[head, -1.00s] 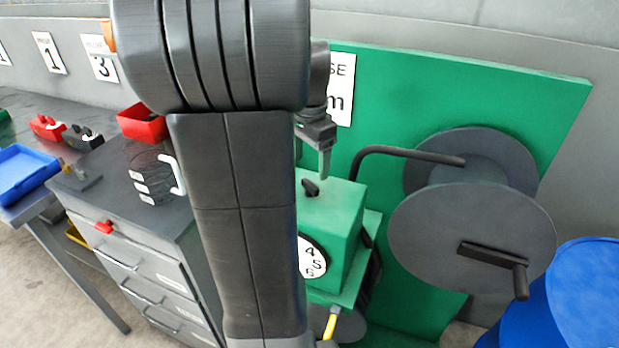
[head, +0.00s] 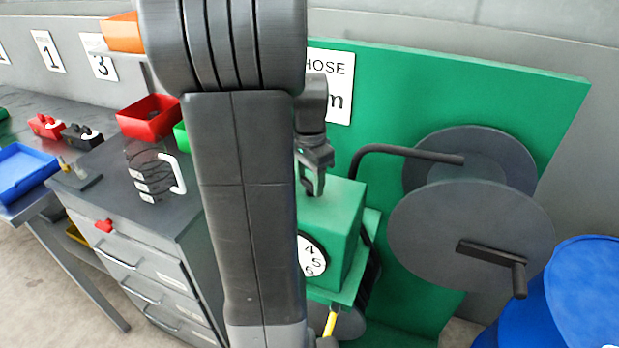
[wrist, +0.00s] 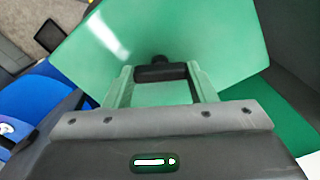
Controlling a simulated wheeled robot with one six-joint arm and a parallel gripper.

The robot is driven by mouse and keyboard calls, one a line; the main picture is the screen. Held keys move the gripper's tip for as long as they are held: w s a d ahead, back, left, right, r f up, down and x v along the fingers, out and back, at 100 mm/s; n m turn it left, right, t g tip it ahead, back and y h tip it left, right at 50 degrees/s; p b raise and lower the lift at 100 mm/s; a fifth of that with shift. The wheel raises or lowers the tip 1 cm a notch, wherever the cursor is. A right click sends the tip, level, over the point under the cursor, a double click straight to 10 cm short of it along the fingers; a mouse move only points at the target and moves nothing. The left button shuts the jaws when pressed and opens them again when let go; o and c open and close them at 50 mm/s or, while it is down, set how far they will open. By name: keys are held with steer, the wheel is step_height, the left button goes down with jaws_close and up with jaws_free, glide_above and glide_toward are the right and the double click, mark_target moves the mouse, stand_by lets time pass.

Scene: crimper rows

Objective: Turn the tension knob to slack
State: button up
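The tension knob (wrist: 160,72) is a small black bar-shaped knob on top of the green box (head: 333,215). In the wrist view it lies between the two fingertips of my gripper (wrist: 160,82), filling the gap with no clear space at either side. Whether the fingers press on it cannot be told. In the head view my gripper (head: 311,188) points down at the top of the box, and its fingers hide the knob. No slack marking can be read in either view.
A white disc with numbers (head: 312,256) is on the box's front. A large grey reel (head: 440,235) with a crank handle and a bent black bar stand right. A blue drum (head: 585,290) is at lower right. A grey drawer cabinet (head: 130,215) stands left.

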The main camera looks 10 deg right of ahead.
mark_target(310, 182)
steer(key=shift+n, duration=0.4)
steer(key=shift+n+p, duration=0.3)
steer(key=shift+n, duration=2.3)
steer(key=o, duration=1)
steer(key=shift+r, duration=0.1)
step_height(310, 182, up, 14)
steer(key=shift+f+b, duration=0.15)
steer(key=shift+b, duration=0.2)
steer(key=shift+f, duration=0.1)
